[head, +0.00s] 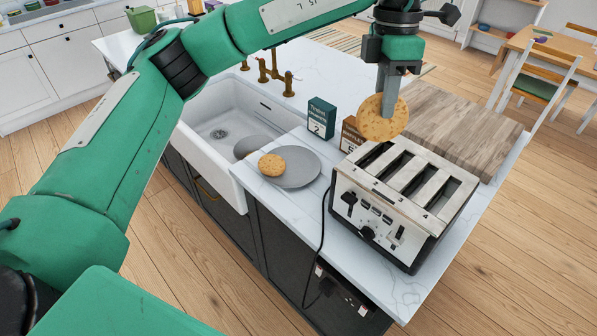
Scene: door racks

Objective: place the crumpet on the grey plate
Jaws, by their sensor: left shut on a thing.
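A round golden crumpet (378,122) is held upright in my left gripper (386,92), above the back edge of the toaster. My left gripper is shut on it, pointing down. The grey plate (302,172) lies on the white counter between the sink and the toaster. Another crumpet (271,165) lies flat at the left part of the plate. The four-slot steel toaster (403,200) stands to the right of the plate, and its visible slots look empty. My right gripper is not in view.
A wooden board (455,125) lies behind the toaster. A green box (320,118) and a brown box (351,134) stand behind the plate. The sink (222,125) with brass taps (276,75) is at the left. A black cord hangs over the counter's front edge.

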